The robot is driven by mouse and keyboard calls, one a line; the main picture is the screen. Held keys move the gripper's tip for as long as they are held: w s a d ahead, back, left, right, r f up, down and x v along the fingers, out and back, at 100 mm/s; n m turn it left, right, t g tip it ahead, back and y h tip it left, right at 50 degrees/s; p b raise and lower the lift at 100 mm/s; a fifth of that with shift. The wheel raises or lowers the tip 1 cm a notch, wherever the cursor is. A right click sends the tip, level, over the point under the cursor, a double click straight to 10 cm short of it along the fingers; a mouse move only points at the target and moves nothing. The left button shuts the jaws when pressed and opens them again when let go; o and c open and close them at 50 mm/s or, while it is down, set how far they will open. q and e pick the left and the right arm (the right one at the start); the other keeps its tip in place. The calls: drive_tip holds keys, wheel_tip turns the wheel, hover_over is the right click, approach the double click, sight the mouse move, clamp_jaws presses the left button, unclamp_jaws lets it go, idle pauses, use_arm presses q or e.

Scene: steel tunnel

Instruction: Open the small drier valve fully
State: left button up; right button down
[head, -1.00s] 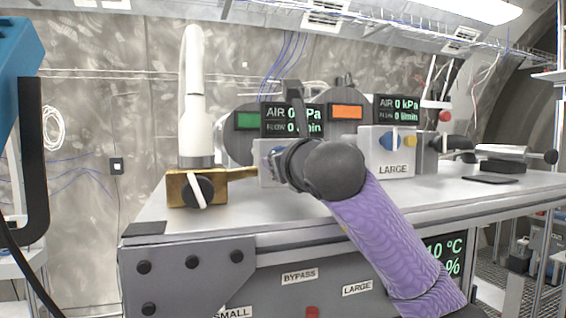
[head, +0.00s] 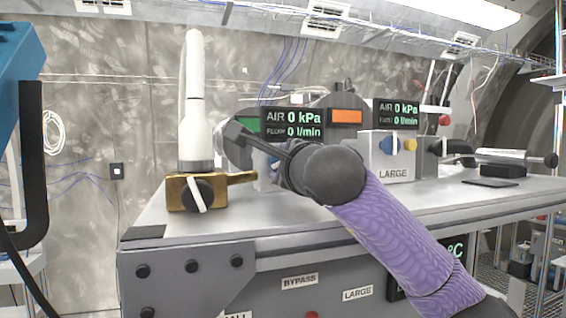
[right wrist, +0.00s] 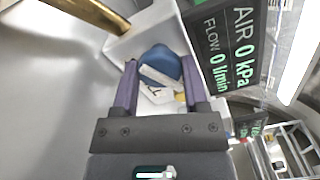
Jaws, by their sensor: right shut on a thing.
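The small drier valve's blue knob (right wrist: 160,62) shows in the right wrist view, with a white bar across it, on a pale housing (right wrist: 117,48). My right gripper (right wrist: 159,72) has its two purple fingers on either side of the knob and is shut on it. In the head view my right gripper (head: 279,163) reaches the small valve from the front, and my wrist hides most of it. The display above it (head: 291,124) reads AIR 0 kPa and FLOW 0 l/min. My left gripper is not in view.
A brass block (head: 180,192) with a black knob and a white upright cylinder (head: 195,95) stands left of my right gripper. The LARGE valve box (head: 394,172) stands to the right, its blue knob (head: 389,145) free. The bench top (head: 245,217) in front is clear.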

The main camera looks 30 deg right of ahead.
drive_tip(key=n, duration=0.5)
drive_tip(key=shift+f+n+p, duration=0.1)
drive_tip(key=shift+n+p, duration=0.4)
drive_tip(key=shift+n, duration=1.8)
drive_tip(key=shift+c, duration=0.5)
unclamp_jaws()
drive_tip(key=b+v, duration=0.4)
drive_tip(key=v, duration=0.5)
drive_tip(key=shift+s, duration=0.35)
drive_tip(key=shift+s+a, duration=0.1)
drive_tip(key=shift+s, duration=0.05)
